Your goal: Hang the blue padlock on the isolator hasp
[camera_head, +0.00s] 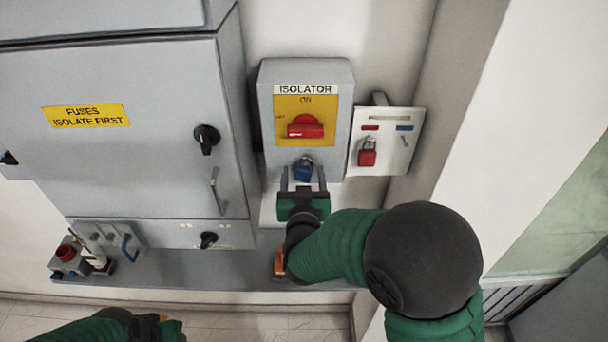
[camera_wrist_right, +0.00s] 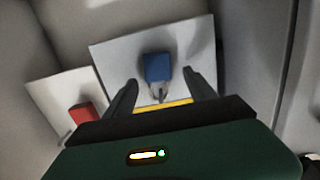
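The blue padlock (camera_head: 303,168) is at the lower front of the grey isolator box (camera_head: 265,95), below the red rotary handle (camera_head: 306,127). It seems to hang there, but its shackle and the hasp are too small to make out. My right gripper (camera_head: 303,185) is just below the padlock, fingers spread on either side. In the right wrist view the padlock (camera_wrist_right: 158,68) lies between and beyond the open fingertips (camera_wrist_right: 160,85), with visible gaps on both sides. My left gripper (camera_head: 165,328) is at the bottom left edge, its fingers not clear.
A white lock board (camera_head: 398,160) with a red padlock (camera_head: 367,155) is right of the isolator. A large grey fuse cabinet (camera_head: 150,150) stands close on the left. A grey ledge (camera_head: 190,275) with a red-topped device (camera_head: 66,253) runs below.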

